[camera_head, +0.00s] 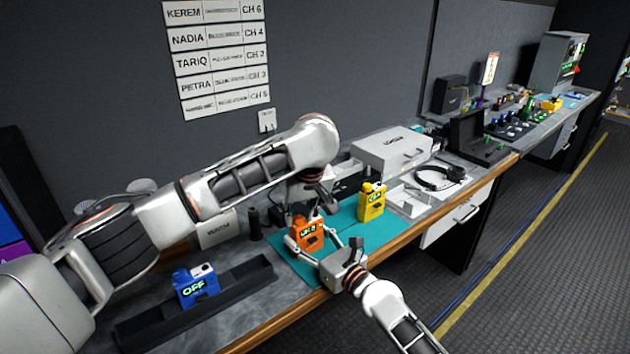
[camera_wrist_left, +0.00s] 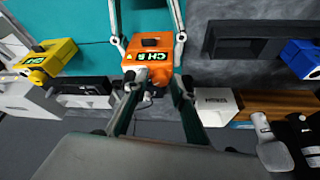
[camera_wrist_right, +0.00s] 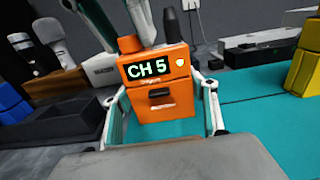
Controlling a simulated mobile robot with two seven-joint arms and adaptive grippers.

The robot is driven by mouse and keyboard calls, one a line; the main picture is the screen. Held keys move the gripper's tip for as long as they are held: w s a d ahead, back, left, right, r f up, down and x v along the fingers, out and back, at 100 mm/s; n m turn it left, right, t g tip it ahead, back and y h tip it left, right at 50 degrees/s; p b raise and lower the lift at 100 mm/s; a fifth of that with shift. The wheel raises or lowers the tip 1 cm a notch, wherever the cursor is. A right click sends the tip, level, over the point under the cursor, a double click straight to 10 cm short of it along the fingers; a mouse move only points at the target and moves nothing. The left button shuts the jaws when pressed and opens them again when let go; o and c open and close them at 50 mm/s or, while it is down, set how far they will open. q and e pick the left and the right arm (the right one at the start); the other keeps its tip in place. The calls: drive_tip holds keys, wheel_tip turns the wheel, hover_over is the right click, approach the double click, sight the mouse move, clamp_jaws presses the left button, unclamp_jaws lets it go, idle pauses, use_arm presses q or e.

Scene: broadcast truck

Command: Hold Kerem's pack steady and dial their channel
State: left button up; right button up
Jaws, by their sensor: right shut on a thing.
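An orange pack (camera_head: 310,238) stands upright on the teal mat (camera_head: 345,240). In the right wrist view the orange pack (camera_wrist_right: 160,85) shows "CH 5", with an orange knob (camera_wrist_right: 131,45) and a black antenna on top; its small label is unreadable. My right gripper (camera_wrist_right: 165,112) is shut on the pack's sides from the front. My left gripper (camera_wrist_left: 158,84) is above the pack, its fingers apart on either side of the knob area; contact with the knob is unclear. The wall list (camera_head: 218,58) reads "KEREM" with "CH 6" in its top row.
A yellow pack (camera_head: 371,203) stands on the mat to the right. A blue pack reading "OFF" (camera_head: 195,287) stands in a black tray (camera_head: 245,277) at left. A headset (camera_head: 438,178) and grey case (camera_head: 392,148) lie farther right. Microphones stand behind the tray.

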use_arm(q)
drive_tip(key=n+y, duration=0.1)
drive_tip(key=n, duration=0.1)
drive_tip(key=n+g, duration=0.1)
drive_tip(key=n, duration=0.2)
drive_tip(key=shift+d+y, duration=0.2)
drive_tip(key=shift+y, duration=0.2)
drive_tip(key=v, duration=1.2)
drive_tip(key=shift+w+a, duration=0.1)
drive_tip(key=shift+w, duration=0.05)
drive_tip(key=shift+o, duration=1.4)
drive_tip(key=w+a+f+m+h, duration=0.1)
drive_tip(key=f+m, duration=0.1)
drive_tip(key=f, duration=0.1)
drive_tip(key=w+a+f+m+t, duration=0.1)
drive_tip(key=f+m, duration=0.1)
drive_tip(key=f, duration=0.2)
drive_tip(key=w+a+f+m+h, duration=0.1)
drive_tip(key=a+f+m, duration=0.1)
drive_tip(key=f+m, duration=0.1)
drive_tip(key=shift+f+h, duration=0.3)
drive_tip(key=shift+f, duration=0.2)
